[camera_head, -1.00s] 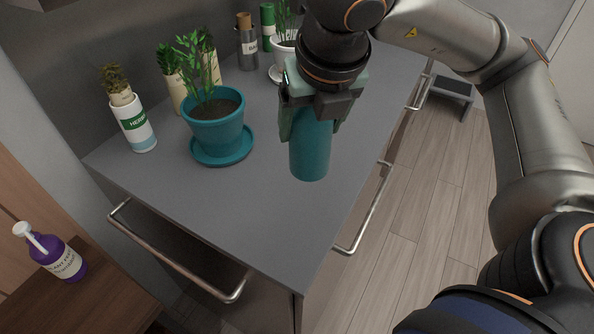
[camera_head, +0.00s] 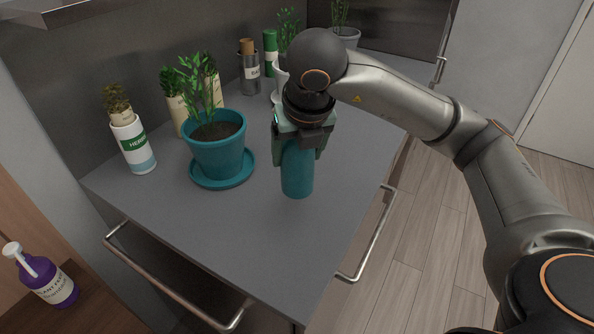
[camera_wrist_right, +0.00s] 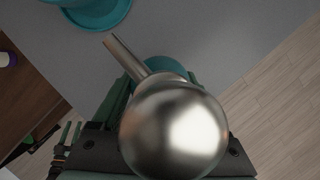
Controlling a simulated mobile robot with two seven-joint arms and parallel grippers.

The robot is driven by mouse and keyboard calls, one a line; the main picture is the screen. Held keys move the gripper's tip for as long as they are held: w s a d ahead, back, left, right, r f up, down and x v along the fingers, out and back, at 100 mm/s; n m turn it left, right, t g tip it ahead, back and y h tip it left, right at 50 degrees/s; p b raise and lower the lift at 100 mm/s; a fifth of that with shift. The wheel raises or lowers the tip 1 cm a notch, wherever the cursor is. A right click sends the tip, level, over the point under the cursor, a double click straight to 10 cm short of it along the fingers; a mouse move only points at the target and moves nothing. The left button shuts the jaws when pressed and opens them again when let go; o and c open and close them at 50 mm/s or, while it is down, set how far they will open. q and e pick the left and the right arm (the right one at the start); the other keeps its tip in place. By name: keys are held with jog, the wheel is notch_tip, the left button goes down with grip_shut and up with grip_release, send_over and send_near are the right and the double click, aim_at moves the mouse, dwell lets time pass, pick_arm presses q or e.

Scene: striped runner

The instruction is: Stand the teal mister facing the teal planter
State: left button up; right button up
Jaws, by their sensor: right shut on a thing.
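The teal mister (camera_head: 298,176) is upright on or just above the grey counter, right of the teal planter (camera_head: 217,158) on its teal saucer (camera_head: 222,182). My right gripper (camera_head: 301,146) is shut on the mister from above and hides its upper part in the head view. In the right wrist view, the mister's round metal top (camera_wrist_right: 172,130) sits between the fingers. Its metal nozzle (camera_wrist_right: 128,60) points up-left, toward the planter's saucer (camera_wrist_right: 104,18) at the top left. I cannot tell if the mister's base touches the counter. My left gripper is not in view.
A white herb bottle (camera_head: 133,145) stands left of the planter. Grey (camera_head: 249,72) and green (camera_head: 270,52) containers and more potted plants stand behind. A purple bottle (camera_head: 47,282) is on a lower wooden surface. The counter in front of the mister is clear.

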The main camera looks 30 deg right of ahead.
aim_at(297, 168)
jog(key=shift+w+d+f, duration=0.3)
jog(key=shift+w+f, duration=0.15)
jog(key=shift+f, duration=0.05)
jog(key=x, duration=0.3)
jog(key=shift+s+f, duration=0.3)
jog(key=shift+f, duration=0.2)
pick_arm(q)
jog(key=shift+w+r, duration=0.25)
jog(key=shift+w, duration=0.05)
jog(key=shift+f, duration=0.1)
pick_arm(e)
jog(key=shift+a, duration=0.1)
jog(key=shift+f, duration=0.2)
jog(key=o, duration=1.3)
jog(key=shift+o, duration=1.4)
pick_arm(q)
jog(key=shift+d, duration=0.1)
